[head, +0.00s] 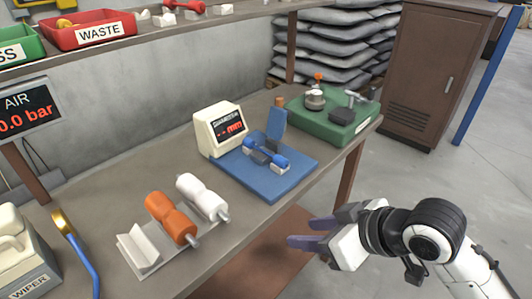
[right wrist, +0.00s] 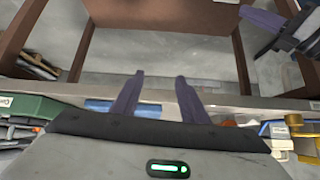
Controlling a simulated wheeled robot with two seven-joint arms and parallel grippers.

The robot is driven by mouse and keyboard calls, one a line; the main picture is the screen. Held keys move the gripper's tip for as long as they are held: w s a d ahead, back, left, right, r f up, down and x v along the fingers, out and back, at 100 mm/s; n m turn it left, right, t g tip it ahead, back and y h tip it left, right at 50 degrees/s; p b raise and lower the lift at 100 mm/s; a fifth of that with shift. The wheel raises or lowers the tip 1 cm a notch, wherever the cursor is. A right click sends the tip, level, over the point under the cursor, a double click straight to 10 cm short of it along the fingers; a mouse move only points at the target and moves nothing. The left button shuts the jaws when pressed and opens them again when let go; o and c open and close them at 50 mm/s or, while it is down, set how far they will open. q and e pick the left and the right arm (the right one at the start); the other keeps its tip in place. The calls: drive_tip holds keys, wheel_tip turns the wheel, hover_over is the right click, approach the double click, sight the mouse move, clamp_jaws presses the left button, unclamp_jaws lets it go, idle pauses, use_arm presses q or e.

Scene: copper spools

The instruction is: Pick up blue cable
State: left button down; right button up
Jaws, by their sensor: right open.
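The only blue spool-shaped piece in view, which I take for the blue cable (head: 281,162), lies across the small cradles of the blue gauge fixture (head: 290,185) in the head view. It is dumbbell-shaped with thick ends. My right gripper (head: 311,232) is open and empty, in front of the table edge, nearer to me and to the right of the fixture. Its two purple fingers (right wrist: 156,98) also show apart in the right wrist view, with nothing between them. Purple finger shapes at that view's upper right (right wrist: 263,22) look like my left gripper; its opening is unclear.
An orange spool (head: 168,212) and a white spool (head: 200,192) lie on a pale rack left of the fixture. A white display unit (head: 205,135) stands behind it and a green device (head: 345,128) to its right. A shelf with a red waste bin (head: 70,38) runs above.

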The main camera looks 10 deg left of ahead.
drive_tip(key=w+r+n, duration=0.1)
drive_tip(key=w+r, duration=0.3)
drive_tip(key=r, duration=0.2)
approach(287, 166)
drive_tip(key=x, duration=0.6)
drive_tip(key=shift+w+a+f, duration=0.1)
drive_tip(key=shift+a+f, duration=0.2)
clamp_jaws()
